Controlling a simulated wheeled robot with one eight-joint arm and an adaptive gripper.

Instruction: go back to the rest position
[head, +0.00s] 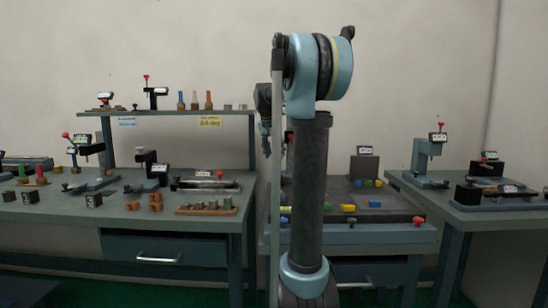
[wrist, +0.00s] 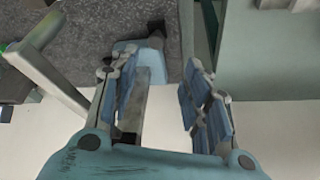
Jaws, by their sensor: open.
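My gripper (wrist: 160,72) is open in the wrist view. Its two blue-padded fingers stand apart, and nothing is held between them. In the head view my gripper (head: 266,148) hangs beside my arm, left of the arm's upright link, partly hidden and small. It is in front of the wall and above the gap between the left bench (head: 60,218) and the middle bench (head: 400,232). It touches nothing that I can see.
The left bench holds fixtures, blocks and a small tray (head: 207,208), with a shelf (head: 170,113) above. The middle bench holds coloured pieces, partly hidden by my arm. A right bench (head: 440,195) carries more fixtures. The air above the middle bench is mostly free.

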